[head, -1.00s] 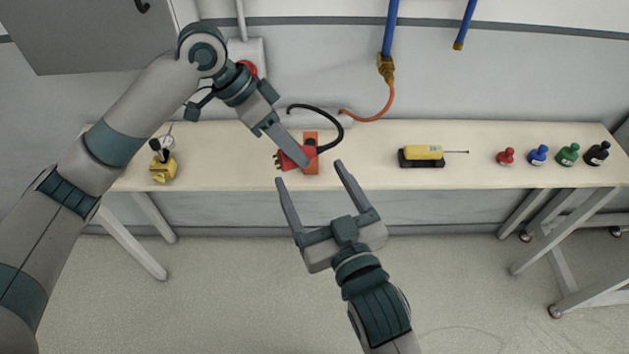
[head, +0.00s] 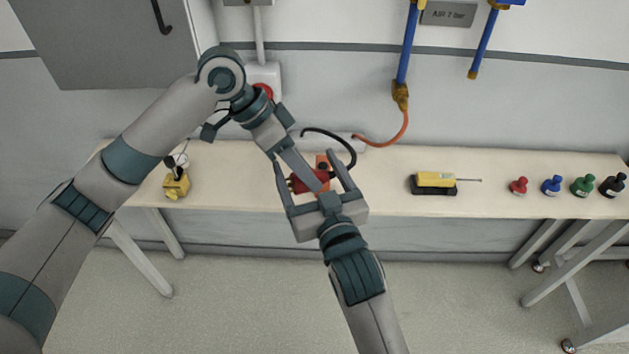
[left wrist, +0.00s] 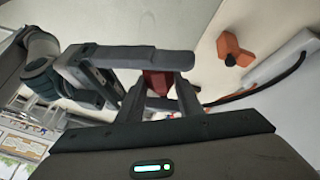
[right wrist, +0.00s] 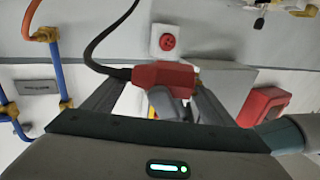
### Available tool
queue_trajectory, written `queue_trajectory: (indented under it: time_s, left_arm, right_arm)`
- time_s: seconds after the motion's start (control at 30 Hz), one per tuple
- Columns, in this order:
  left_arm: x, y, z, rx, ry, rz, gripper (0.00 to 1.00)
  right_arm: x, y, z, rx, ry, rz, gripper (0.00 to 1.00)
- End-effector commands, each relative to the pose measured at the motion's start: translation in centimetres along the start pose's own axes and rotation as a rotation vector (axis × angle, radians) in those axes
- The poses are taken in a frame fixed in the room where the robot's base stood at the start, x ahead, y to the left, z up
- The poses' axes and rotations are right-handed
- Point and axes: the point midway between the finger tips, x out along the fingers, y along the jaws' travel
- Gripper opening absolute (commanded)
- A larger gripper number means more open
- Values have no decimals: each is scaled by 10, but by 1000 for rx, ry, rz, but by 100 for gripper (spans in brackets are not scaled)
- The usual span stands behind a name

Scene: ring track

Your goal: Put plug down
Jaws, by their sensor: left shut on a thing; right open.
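My left gripper (head: 316,186) comes in from the upper left and is shut on the red plug (head: 303,184), holding it above the bench. The plug also shows between its fingers in the left wrist view (left wrist: 158,82). A black cable (head: 340,143) runs from the plug. My right gripper (head: 307,160) is open, its fingers on either side of the plug; the right wrist view shows the plug (right wrist: 165,75) between them. I cannot tell whether they touch it. An orange block (head: 322,161) stands behind the plug; the left wrist view shows it (left wrist: 232,48) apart from the plug.
The pale bench (head: 385,180) has free room right of the plug. A yellow tool (head: 435,179) lies on a black base, with several small bottles (head: 552,186) further right. A yellow gauge device (head: 176,185) stands at left. An orange hose (head: 392,135) hangs behind.

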Motion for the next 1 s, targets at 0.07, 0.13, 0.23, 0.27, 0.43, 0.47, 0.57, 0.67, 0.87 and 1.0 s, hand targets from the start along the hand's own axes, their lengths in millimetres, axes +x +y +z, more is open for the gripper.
queue_trajectory:
  time_s: [0.07, 0.13, 0.23, 0.27, 0.43, 0.47, 0.57, 0.67, 0.87, 1.0]
  left_arm:
    - [0, 0, 0, 0, 0, 0, 8]
    - [0, 0, 0, 0, 0, 0, 8]
    - [0, 0, 0, 0, 0, 0, 8]
    - [0, 0, 0, 0, 0, 0, 8]
    - [0, 0, 0, 0, 0, 0, 8]
    - [0, 0, 0, 0, 1, 0, 8]
    - [0, 0, 0, 0, 0, 0, 8]
    - [0, 0, 0, 0, 0, 0, 8]
    - [0, 0, 0, 0, 0, 0, 52]
    - [0, 0, 0, 0, 0, 0, 55]
  right_arm:
    - [8, 0, -1, 0, 1, 0, 78]
    - [12, 0, 0, -1, 0, 0, 78]
    - [16, 0, -1, -1, 1, 1, 78]
    - [16, 0, -1, -1, 1, 1, 78]
    - [16, 0, 0, -1, 1, 1, 78]
    - [16, 0, 0, -1, 1, 1, 78]
    - [16, 0, 0, -1, 1, 1, 73]
    - [16, 0, 0, -1, 0, 0, 49]
    - [16, 0, -1, -1, 1, 0, 31]
    - [16, 0, -1, -1, 1, 1, 31]
